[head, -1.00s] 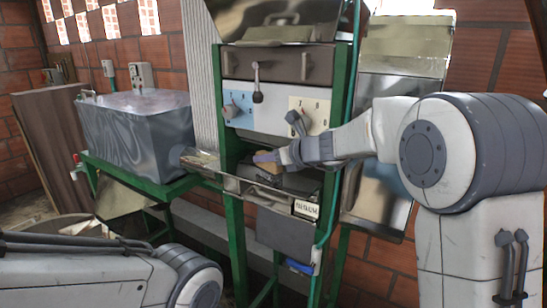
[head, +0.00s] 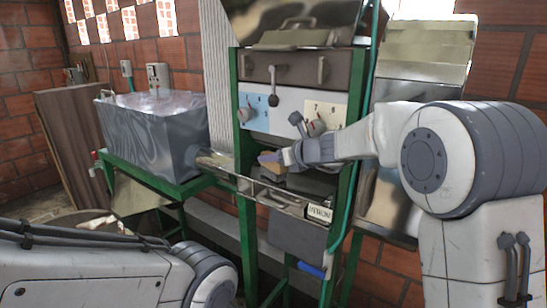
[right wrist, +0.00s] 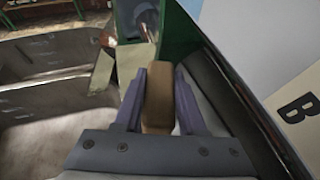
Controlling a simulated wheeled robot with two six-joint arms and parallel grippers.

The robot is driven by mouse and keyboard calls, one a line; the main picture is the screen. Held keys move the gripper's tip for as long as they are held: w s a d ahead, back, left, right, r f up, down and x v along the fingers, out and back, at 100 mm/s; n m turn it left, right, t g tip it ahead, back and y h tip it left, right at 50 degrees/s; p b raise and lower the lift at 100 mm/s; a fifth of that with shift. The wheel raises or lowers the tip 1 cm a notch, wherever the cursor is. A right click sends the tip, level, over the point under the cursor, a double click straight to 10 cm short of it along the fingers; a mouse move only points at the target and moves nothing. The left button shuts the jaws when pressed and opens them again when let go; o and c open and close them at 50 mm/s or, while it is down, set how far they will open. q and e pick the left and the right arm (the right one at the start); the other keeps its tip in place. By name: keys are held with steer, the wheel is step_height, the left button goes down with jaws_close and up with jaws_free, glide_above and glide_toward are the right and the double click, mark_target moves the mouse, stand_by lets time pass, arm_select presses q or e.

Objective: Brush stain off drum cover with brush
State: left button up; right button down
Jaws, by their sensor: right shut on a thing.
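My right gripper (head: 278,158) is shut on the brush (head: 268,158), whose brown wooden body shows between the two purple-grey fingers in the right wrist view (right wrist: 158,95). The gripper and brush are inside the front opening of the green-framed machine (head: 247,120), below its dial panel. A dark surface (head: 312,182) lies just under the gripper; I cannot tell whether it is the drum cover or whether the brush touches it. No stain can be made out. My left arm crosses the lower left of the head view, its gripper out of view.
A metal tank (head: 150,135) stands on a green stand at left. The dial panel (head: 285,108) is close above the right gripper. A metal chute (head: 420,75) stands behind my right arm. A blue-handled part (head: 310,270) hangs low on the machine. A brick wall closes the back.

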steer(key=shift+s+a+r+p, duration=0.35)
steer(key=shift+s+r, duration=0.25)
steer(key=shift+r, duration=0.3)
steer(key=s+a+b, duration=0.3)
steer(key=s+a, duration=0.6)
steer(key=s, duration=0.3)
steer(key=shift+r+b, duration=0.25)
steer(key=shift+b, duration=0.1)
steer(key=shift+s, duration=0.1)
